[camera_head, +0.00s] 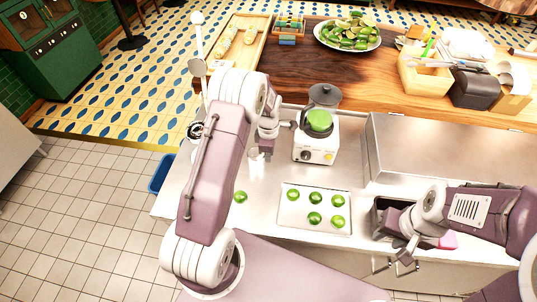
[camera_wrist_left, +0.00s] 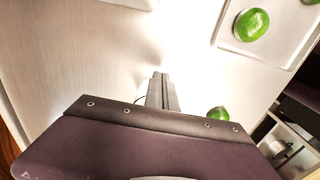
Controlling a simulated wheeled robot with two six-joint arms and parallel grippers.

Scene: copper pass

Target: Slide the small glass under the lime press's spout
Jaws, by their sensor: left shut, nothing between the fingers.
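The lime press (camera_head: 316,150) is a white machine with a dark lid and a green lime in its top, standing on the steel counter. The small glass (camera_head: 256,159) looks like a pale, clear shape on the counter to the left of the press. My left gripper (camera_head: 265,152) is right beside the glass; touching or apart I cannot tell. In the left wrist view its fingers (camera_wrist_left: 161,92) are shut together with nothing between them; the glass is not clear there. My right gripper (camera_head: 404,258) is low at the right, by a dark bin; its fingers are too small to judge.
A white tray (camera_head: 300,222) with several limes lies in front of the press. A loose lime (camera_head: 240,197) lies left of it. A dark bin (camera_head: 382,220) is set at the right. A raised steel box (camera_head: 430,150) stands right of the press. A wooden counter (camera_head: 290,75) is behind.

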